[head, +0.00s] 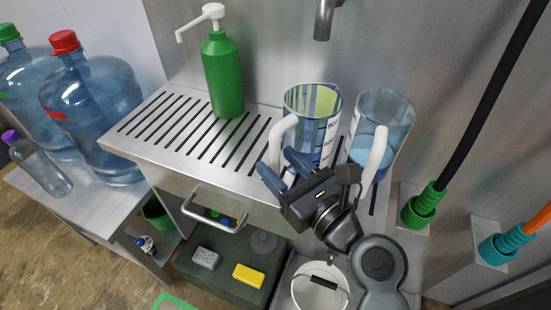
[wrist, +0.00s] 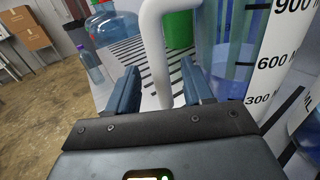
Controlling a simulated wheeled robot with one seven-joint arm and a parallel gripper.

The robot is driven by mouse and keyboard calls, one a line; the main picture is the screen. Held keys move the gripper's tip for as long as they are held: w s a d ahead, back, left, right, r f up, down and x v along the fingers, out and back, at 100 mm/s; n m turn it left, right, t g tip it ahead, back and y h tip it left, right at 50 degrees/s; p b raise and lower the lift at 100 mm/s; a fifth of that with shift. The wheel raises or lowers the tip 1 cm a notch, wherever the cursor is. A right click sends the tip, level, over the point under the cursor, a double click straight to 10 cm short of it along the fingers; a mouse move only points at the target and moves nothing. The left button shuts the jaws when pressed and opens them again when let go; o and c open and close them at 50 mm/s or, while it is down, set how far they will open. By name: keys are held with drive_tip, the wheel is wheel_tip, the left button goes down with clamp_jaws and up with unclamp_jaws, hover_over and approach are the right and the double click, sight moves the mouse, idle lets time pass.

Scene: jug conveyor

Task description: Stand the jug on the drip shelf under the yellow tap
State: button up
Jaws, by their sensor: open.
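A clear jug with blue and yellow-green stripes (head: 322,108), a measuring scale and a white handle stands on the slotted steel drip shelf (head: 165,140), towards its right. It also shows in the wrist view (wrist: 232,50), with its white handle (wrist: 154,45) running down between my fingers. My gripper (head: 283,170) is open around the handle; it also shows in the wrist view (wrist: 160,88). A second, plain bluish jug (head: 388,108) with a white handle stands just right of it. A grey metal spout (head: 325,18) hangs above the shelf; no yellow shows on it.
A green pump bottle (head: 222,75) stands left on the shelf. Large water bottles (head: 95,105) stand on a lower table at left. Green (head: 422,205) and teal (head: 500,245) hose fittings are at right. A white bucket (head: 320,288) is below. The shelf's left part is clear.

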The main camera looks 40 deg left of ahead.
drive_tip(key=b+v, duration=0.1)
drive_tip(key=v, duration=0.9)
drive_tip(key=s+d+f+n+t+h, duration=0.35)
drive_tip(key=s+d+f+h, duration=0.25)
drive_tip(key=d, duration=0.4)
drive_tip(key=s+d+f+n+t+h, duration=0.35)
drive_tip(key=s+d+f+h, duration=0.2)
drive_tip(key=d, duration=0.45)
drive_tip(key=s+d+r+n+t+h, duration=0.2)
drive_tip(key=s+d+r+n+h, duration=0.3)
drive_tip(key=s+d+r+n, duration=0.4)
drive_tip(key=s+d+n, duration=0.2)
drive_tip(key=s+n, duration=0.3)
drive_tip(key=s, duration=0.1)
drive_tip(key=shift+d+n+h, duration=0.3)
drive_tip(key=shift+h, duration=0.05)
